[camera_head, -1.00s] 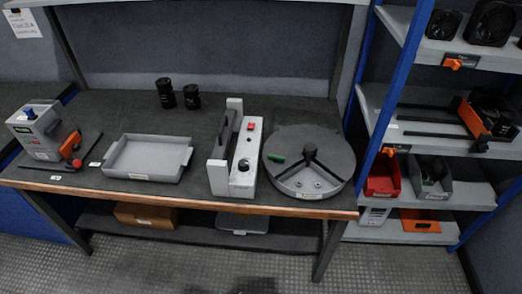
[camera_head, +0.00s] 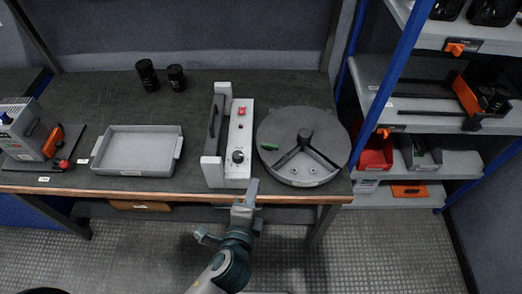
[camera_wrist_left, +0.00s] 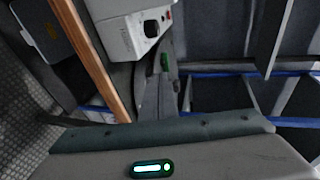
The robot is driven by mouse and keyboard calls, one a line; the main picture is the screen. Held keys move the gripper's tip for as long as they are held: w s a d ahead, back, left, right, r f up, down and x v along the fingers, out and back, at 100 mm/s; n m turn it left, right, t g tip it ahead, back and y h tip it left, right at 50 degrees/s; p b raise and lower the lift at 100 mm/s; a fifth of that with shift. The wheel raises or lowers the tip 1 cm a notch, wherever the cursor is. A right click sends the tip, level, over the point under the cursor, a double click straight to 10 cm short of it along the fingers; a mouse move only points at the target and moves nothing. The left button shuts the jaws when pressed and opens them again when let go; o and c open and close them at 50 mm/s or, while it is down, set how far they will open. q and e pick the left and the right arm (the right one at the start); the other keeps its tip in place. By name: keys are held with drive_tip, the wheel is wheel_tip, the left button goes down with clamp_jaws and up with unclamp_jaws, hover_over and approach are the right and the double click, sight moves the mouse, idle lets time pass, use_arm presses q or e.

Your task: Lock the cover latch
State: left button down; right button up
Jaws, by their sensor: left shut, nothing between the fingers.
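No part is clearly marked as the cover latch, so I cannot tell which it is. A pale upright unit (camera_head: 240,145) with a red switch, a black knob and a dark handle stands near the bench's front edge. It shows partly in the left wrist view (camera_wrist_left: 128,38). Right of it is a round grey disc-shaped unit (camera_head: 275,130) with dark arms and a green lever (camera_head: 269,147), also in the left wrist view (camera_wrist_left: 164,62). My left gripper (camera_head: 247,190) is shut and empty at the front edge, just below the pale unit. My right gripper is not in view.
A grey tray (camera_head: 140,171) and a grey box with an orange handle (camera_head: 53,141) sit on the left of the bench. Two black cylinders (camera_head: 147,75) stand behind. A blue-posted shelf (camera_head: 372,95) with bins is close on the right.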

sight(265, 147)
use_arm(q)
drive_tip(key=shift+w, duration=0.1)
drive_tip(key=p+x, duration=0.1)
drive_tip(key=x, duration=0.3)
drive_tip(key=p+x, duration=0.1)
drive_tip(key=x, duration=0.4)
drive_tip(key=r+p+x, duration=0.1)
drive_tip(key=x, duration=0.3)
drive_tip(key=shift+w+d+f, duration=0.1)
drive_tip(key=shift+w+f, duration=0.05)
drive_tip(key=shift+w, duration=0.35)
drive_tip(key=shift+m+h+p, duration=0.3)
drive_tip(key=shift+p, duration=0.2)
drive_tip(key=shift+w+a+m+h+p, duration=0.15)
drive_tip(key=shift+a+m+h+p, duration=0.15)
drive_tip(key=shift+m+h+p, duration=0.15)
